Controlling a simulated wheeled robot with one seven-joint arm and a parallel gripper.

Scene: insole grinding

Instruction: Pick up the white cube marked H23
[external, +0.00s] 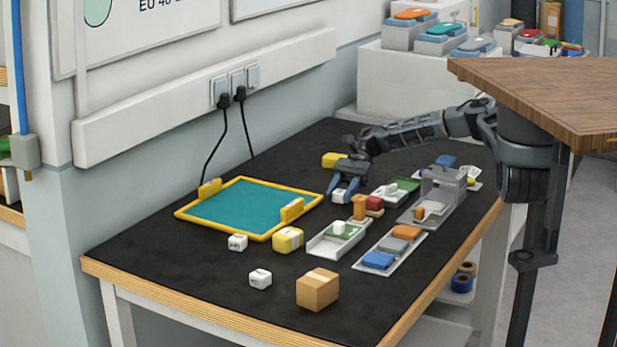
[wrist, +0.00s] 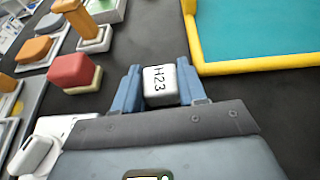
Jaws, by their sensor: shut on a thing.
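The white cube marked H23 (wrist: 160,84) sits between the two blue fingers of my gripper (wrist: 161,90) in the wrist view, its black lettering facing the camera. In the external view the cube (external: 338,196) shows low between the fingertips of my gripper (external: 345,192), at or close to the black tabletop. The gripper is shut on it. I cannot tell whether the cube is clear of the table. Two other white cubes, one (external: 238,242) by the teal tray and one (external: 260,279) nearer the front, stand apart; their marks are too small to read.
The teal tray with a yellow rim (external: 203,228) lies left of the gripper. A yellow block (external: 288,239), a cardboard box (external: 317,289) and a red block (wrist: 75,71) stand on the table. Grey trays with coloured pads (external: 362,262) fill the right side. The front left tabletop is clear.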

